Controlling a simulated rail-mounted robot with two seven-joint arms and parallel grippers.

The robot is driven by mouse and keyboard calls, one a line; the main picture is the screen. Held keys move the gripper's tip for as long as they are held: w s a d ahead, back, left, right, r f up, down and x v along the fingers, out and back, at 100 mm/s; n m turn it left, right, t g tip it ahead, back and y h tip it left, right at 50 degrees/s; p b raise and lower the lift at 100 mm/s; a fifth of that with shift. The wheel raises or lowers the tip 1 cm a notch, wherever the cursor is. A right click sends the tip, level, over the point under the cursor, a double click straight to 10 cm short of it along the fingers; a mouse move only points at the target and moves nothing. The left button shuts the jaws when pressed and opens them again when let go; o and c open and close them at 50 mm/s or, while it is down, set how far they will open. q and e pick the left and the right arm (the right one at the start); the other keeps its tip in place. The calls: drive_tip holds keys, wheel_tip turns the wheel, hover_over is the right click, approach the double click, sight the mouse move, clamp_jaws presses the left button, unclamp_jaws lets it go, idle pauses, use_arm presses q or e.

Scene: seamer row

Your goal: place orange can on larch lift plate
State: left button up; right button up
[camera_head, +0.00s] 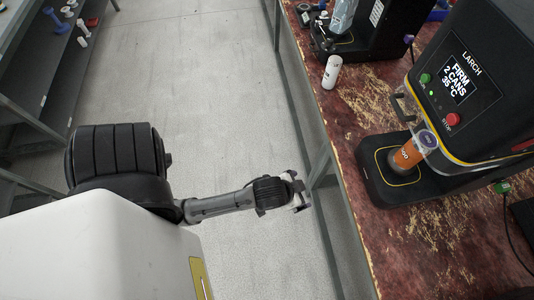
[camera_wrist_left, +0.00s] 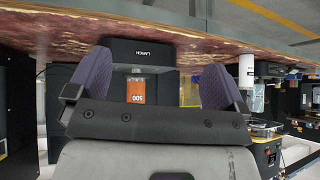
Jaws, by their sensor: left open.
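The orange can (camera_head: 408,156) stands upright on the plate area of the Larch machine (camera_head: 462,85), inside the yellow outline of the black base (camera_head: 382,188). A dark disc shows at its top; whether it is a lid or part of the machine I cannot tell. The lift plate itself is mostly hidden under the can. My left gripper (camera_head: 303,194) is open and empty, off the bench's front edge, to the left of the can and apart from it. In the left wrist view, which looks upside down, the orange can (camera_wrist_left: 136,91) shows beyond and between the spread fingers (camera_wrist_left: 157,75).
The red worn bench (camera_head: 345,130) runs along the right, with its metal frame near my gripper. A white can (camera_head: 332,72) stands farther back, near a second black machine (camera_head: 365,28). A shelf (camera_head: 40,80) with small items stands at far left. The floor between is clear.

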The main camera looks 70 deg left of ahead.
use_arm(q)
drive_tip(key=s+d+r+m+g+h, duration=0.1)
drive_tip(key=s+m+g, duration=0.1)
drive_tip(key=s, duration=0.9)
drive_tip(key=shift+s+d+g, duration=0.15)
drive_tip(key=shift+g, duration=0.75)
